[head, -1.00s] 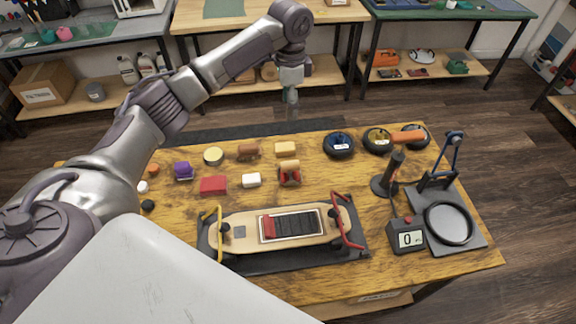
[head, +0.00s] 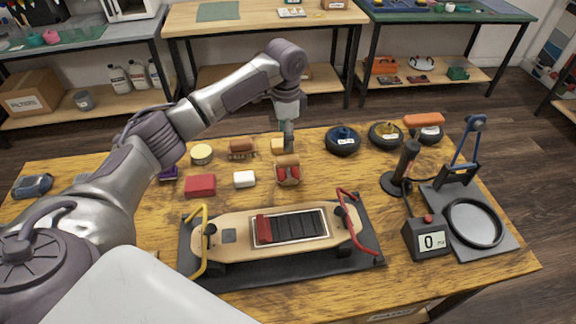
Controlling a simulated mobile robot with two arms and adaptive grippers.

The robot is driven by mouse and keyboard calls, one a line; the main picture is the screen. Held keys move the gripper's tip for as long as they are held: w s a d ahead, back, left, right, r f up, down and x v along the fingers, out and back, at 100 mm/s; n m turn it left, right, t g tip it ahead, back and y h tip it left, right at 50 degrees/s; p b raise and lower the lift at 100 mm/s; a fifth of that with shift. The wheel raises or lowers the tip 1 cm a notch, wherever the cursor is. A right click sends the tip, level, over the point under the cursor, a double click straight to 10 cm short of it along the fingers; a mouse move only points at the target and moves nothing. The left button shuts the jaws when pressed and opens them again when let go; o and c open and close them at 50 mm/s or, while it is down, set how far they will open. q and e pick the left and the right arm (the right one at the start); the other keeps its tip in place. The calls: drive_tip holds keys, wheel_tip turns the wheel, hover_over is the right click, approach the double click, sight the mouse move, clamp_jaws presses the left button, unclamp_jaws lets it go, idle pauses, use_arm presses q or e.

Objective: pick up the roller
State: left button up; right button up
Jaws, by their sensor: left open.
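My left gripper (head: 288,142) points down over the back part of the workbench, seen nearly edge-on, with its jaws open and nothing visible between them. Just below it in the picture stands a small piece with a tan rounded top and red parts (head: 288,171), which looks like the roller, though I cannot tell for sure. The fingertips appear a little above and behind it, apart from it. A pale yellow block (head: 277,146) is partly hidden behind the gripper. My right gripper is not in view.
A skateboard deck (head: 236,222) lies on a dark mat between yellow and red bars. A red block (head: 200,185), a white block (head: 244,179) and a brown brush (head: 242,147) are nearby.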

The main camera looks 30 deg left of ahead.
sight(288, 157)
use_arm(q)
drive_tip(key=f, duration=0.5)
drive_tip(key=f+p, duration=0.1)
drive_tip(key=f, duration=0.4)
drive_tip(key=shift+w+d+f, duration=0.1)
drive_tip(key=shift+d+f, duration=0.1)
drive_tip(key=shift+f, duration=0.15)
drive_tip(key=shift+c, duration=0.3)
drive_tip(key=shift+r, duration=0.1)
clamp_jaws()
